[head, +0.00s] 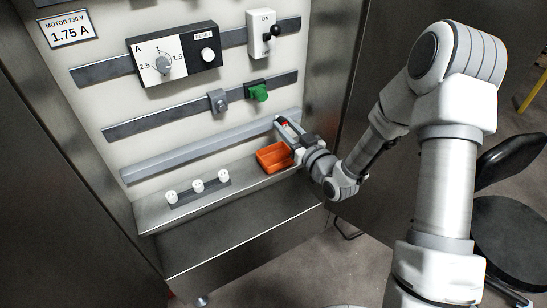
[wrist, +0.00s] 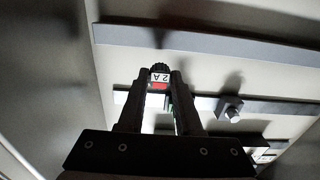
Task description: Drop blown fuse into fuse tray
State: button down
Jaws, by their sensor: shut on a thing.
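My gripper (head: 281,121) is shut on the fuse, above and behind the orange fuse tray. The fuse (wrist: 160,79) shows in the wrist view between the fingertips, with a dark ribbed cap, a white label reading 2 A and a red mark. In the head view only a small red and white bit of it shows. The orange fuse tray (head: 262,158) stands on the cabinet ledge, just below and left of the gripper. Its right end is partly hidden by my gripper, and its visible inside looks empty. My gripper (wrist: 160,84) is not touching the tray as far as I can tell.
Three white fuses (head: 197,186) stand in a dark strip on the ledge (head: 240,187). A green holder (head: 258,92) and a grey knob (head: 218,101) sit on the rail above. A grey duct (head: 200,148) runs behind the tray. The cabinet's right wall is close to my arm.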

notch_tip(320, 180, down, 6)
jog(key=b, duration=0.3)
jog(key=shift+r, duration=0.15)
jog(key=c, duration=0.5)
grip_release()
jog(key=p+v, duration=0.2)
jog(key=v, duration=1.5)
jog(key=shift+s+d+p, duration=0.2)
jog(key=shift+p, duration=0.2)
